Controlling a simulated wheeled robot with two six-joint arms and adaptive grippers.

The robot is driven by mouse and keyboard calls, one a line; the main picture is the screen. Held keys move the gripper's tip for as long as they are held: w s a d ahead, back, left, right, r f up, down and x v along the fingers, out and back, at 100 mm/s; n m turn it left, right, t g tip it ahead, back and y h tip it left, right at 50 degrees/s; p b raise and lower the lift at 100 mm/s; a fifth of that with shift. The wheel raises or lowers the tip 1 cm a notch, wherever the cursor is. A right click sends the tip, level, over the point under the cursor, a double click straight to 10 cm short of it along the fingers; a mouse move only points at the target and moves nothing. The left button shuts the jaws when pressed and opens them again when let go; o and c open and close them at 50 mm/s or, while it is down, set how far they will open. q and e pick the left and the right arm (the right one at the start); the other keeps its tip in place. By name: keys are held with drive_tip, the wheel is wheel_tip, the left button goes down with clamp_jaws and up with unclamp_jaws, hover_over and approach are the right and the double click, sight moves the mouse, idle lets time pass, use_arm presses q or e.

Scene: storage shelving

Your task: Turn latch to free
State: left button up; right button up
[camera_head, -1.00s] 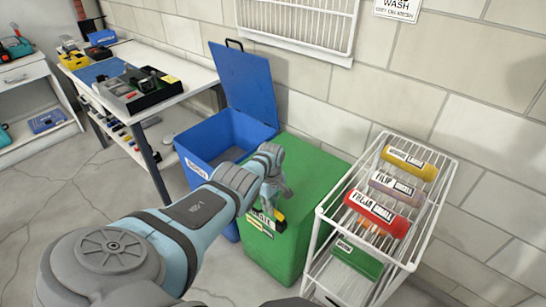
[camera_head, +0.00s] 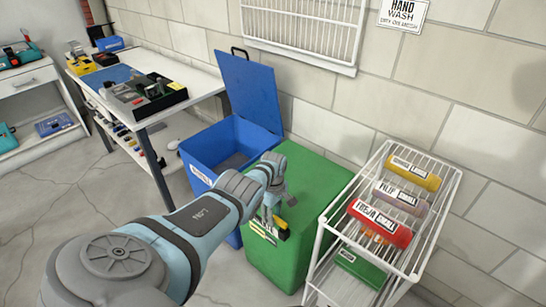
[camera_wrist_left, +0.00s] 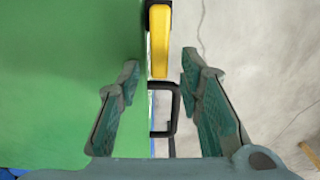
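The green bin (camera_head: 318,190) stands with its lid closed. A yellow latch piece (camera_head: 283,221) with black parts sits at the front edge of its lid. In the left wrist view the yellow latch (camera_wrist_left: 159,42) points away along the lid edge, with a black rectangular loop (camera_wrist_left: 163,112) below it. My left gripper (camera_head: 272,222) is at this front edge, beside the latch. In the wrist view its fingers (camera_wrist_left: 160,105) are open, with the loop in the gap between them. I cannot tell whether they touch it. My right gripper is not in view.
A blue bin (camera_head: 215,150) with its lid raised stands left of the green one. A workbench (camera_head: 205,82) is at the back left. Open floor lies at the front left.

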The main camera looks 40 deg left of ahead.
use_arm(q)
drive_tip(key=shift+r, duration=0.1)
drive_tip(key=shift+w+r, duration=0.15)
drive_tip(key=shift+r, duration=0.4)
wheel_tip(320, 180, up, 11)
drive_tip(key=shift+f, duration=0.15)
